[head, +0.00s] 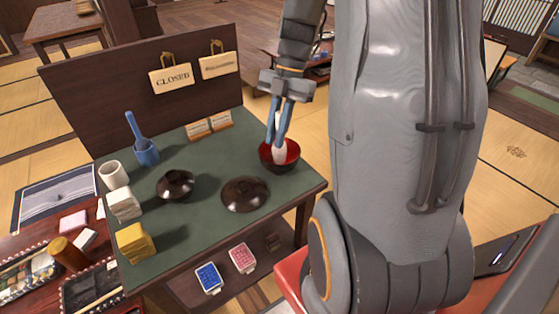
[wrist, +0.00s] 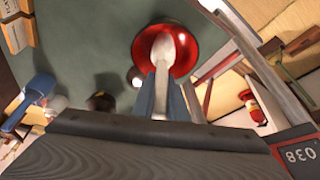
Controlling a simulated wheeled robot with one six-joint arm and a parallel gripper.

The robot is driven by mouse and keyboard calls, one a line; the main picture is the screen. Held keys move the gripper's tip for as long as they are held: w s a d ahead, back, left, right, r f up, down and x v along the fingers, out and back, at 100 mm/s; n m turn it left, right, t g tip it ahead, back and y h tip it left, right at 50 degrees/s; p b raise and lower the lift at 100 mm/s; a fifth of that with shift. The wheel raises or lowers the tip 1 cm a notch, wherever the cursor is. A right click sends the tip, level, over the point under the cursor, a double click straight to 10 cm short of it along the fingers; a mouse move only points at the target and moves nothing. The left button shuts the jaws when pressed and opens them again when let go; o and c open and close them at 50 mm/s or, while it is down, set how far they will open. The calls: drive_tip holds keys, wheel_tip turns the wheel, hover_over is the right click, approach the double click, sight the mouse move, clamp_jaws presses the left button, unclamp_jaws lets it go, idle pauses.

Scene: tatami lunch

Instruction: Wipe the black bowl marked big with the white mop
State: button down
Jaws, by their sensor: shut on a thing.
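The bowl (head: 267,163), dark outside and red inside, stands upright near the right edge of the green-topped table. It also shows in the wrist view (wrist: 187,42); no "big" mark is legible. My gripper (head: 278,136) points down over this bowl, its blue fingers shut on the white mop (head: 279,153). The mop's rounded white end is inside the bowl; I cannot tell whether it touches the red inner surface. In the wrist view the mop (wrist: 163,48) stretches from between the fingers (wrist: 160,98) into the bowl.
A dark lidded bowl (head: 176,185) and a dark round lid (head: 245,195) stand on the green top (head: 205,222). A dark panel with hanging signs (head: 171,78) rises behind.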

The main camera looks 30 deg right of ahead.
drive_tip(key=shift+n+g+h, duration=0.3)
drive_tip(key=shift+n+g, duration=0.1)
drive_tip(key=shift+n, duration=0.8)
drive_tip(key=shift+r+p, duration=0.15)
drive_tip(key=shift+p, duration=0.15)
wheel_tip(320, 180, up, 12)
drive_tip(key=p, duration=1)
